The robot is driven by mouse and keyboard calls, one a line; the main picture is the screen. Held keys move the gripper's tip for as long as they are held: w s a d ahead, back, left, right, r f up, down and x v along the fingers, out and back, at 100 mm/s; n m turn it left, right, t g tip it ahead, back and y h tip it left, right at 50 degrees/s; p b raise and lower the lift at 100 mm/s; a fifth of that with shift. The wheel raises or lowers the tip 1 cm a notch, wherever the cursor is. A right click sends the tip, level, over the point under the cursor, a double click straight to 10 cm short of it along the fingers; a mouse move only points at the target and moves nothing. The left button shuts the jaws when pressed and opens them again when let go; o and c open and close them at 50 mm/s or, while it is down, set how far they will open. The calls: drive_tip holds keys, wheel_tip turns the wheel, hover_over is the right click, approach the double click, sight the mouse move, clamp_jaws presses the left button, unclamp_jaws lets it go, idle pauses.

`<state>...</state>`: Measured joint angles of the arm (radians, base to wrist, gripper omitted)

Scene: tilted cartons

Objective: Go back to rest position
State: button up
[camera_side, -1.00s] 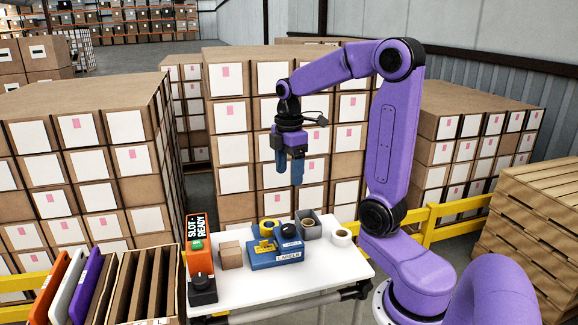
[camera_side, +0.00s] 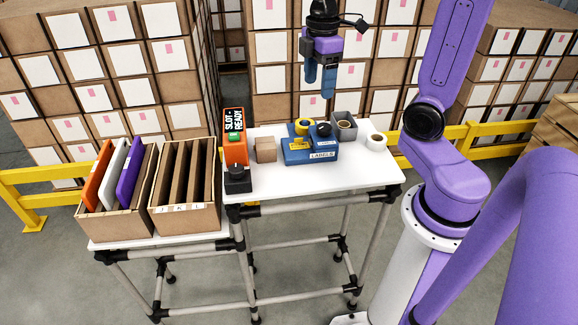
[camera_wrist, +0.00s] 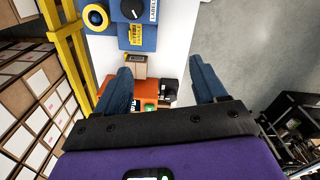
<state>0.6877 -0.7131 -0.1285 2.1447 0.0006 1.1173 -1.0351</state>
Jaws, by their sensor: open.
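My gripper (camera_side: 319,82) hangs above the back of the white table (camera_side: 300,185) in the side view, pointing down. Its blue fingers are apart with nothing between them, as the wrist view (camera_wrist: 160,85) also shows. It is clear of the blue labels box (camera_side: 312,152) below it. My purple arm rises at the right, and its upper part is cut off by the frame's top.
On the table stand an orange slot-ready device (camera_side: 234,140), a small carton (camera_side: 265,150), a grey bin (camera_side: 344,126) and a white roll (camera_side: 376,141). Two slotted wooden boxes (camera_side: 187,218) stand at left, one holding coloured panels (camera_side: 130,172). A yellow rail (camera_side: 60,172) and stacked cartons lie behind.

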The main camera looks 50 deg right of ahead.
drive_tip(key=s+a+f, duration=0.2)
drive_tip(key=s+a, duration=0.4)
drive_tip(key=s, duration=0.3)
drive_tip(key=s+a+f, duration=0.3)
drive_tip(key=s+a, duration=0.4)
drive_tip(key=s, duration=0.2)
drive_tip(key=shift+s, duration=0.25)
